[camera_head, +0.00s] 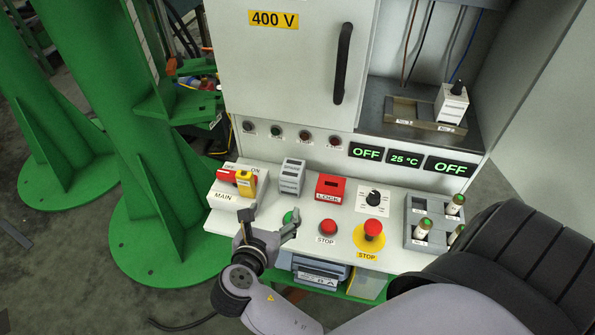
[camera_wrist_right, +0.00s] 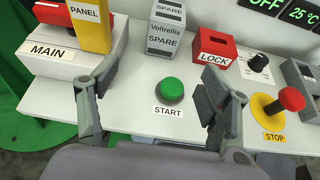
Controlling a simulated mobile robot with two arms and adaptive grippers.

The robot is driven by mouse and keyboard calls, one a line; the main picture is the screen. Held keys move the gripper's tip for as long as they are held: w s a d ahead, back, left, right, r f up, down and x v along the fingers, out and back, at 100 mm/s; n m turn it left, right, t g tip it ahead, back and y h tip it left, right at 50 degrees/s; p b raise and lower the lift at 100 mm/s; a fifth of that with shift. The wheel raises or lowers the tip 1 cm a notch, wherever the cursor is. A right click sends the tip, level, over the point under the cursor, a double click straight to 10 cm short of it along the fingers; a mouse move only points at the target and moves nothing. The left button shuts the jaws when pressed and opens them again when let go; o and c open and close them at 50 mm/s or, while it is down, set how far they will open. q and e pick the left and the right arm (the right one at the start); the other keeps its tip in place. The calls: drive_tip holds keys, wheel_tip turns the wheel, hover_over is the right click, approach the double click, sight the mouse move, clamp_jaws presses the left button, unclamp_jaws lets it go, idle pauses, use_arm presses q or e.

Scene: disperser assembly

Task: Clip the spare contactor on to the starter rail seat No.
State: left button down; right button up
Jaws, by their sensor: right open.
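The spare contactor (camera_head: 291,177), a grey-white block, stands upright on the white console between the MAIN switch and the red LOCK box. In the right wrist view it (camera_wrist_right: 166,35) reads "Voltrellis SPARE". My right gripper (camera_head: 268,218) is open and empty over the console's front edge, in front of the contactor and apart from it. In the wrist view its fingers (camera_wrist_right: 158,88) stand either side of the green START button. The starter rail (camera_head: 408,112) is inside the open cabinet bay at upper right. A white unit with a black top (camera_head: 452,102) sits at its right; room shows to its left.
The MAIN switch (camera_head: 228,198) with a yellow tag is left of the contactor. The LOCK box (camera_head: 331,188), a black knob (camera_head: 373,198), red STOP buttons (camera_head: 328,227) and a grey holder (camera_head: 413,210) are rightward. The cabinet door (camera_head: 285,70) has a black handle.

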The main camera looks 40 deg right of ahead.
approach(288, 183)
drive_tip(key=shift+w+d+f+h, duration=0.15)
drive_tip(key=shift+w+d+f, duration=0.25)
drive_tip(key=shift+w+d, duration=0.15)
drive_tip(key=shift+w+d+f+h, duration=0.15)
drive_tip(key=shift+w+d+f, duration=0.35)
drive_tip(key=shift+d, duration=0.15)
drive_tip(key=x, duration=0.4)
drive_tip(key=shift+w+d+f+b, duration=0.1)
drive_tip(key=shift+w+b, duration=0.05)
drive_tip(key=shift+b, duration=0.2)
drive_tip(key=shift+w+d+f, duration=0.1)
drive_tip(key=shift+w+d, duration=0.15)
drive_tip(key=shift+d, duration=0.05)
drive_tip(key=x, duration=0.5)
use_arm(q)
drive_tip(key=shift+s+a+f, duration=0.65)
drive_tip(key=shift+s+f, duration=0.05)
drive_tip(key=shift+f, duration=0.1)
drive_tip(key=shift+a, duration=0.1)
use_arm(e)
drive_tip(key=shift+c, duration=0.3)
drive_tip(key=shift+c, duration=0.6)
use_arm(q)
drive_tip(key=shift+s, duration=0.1)
use_arm(e)
drive_tip(key=c, duration=1.3)
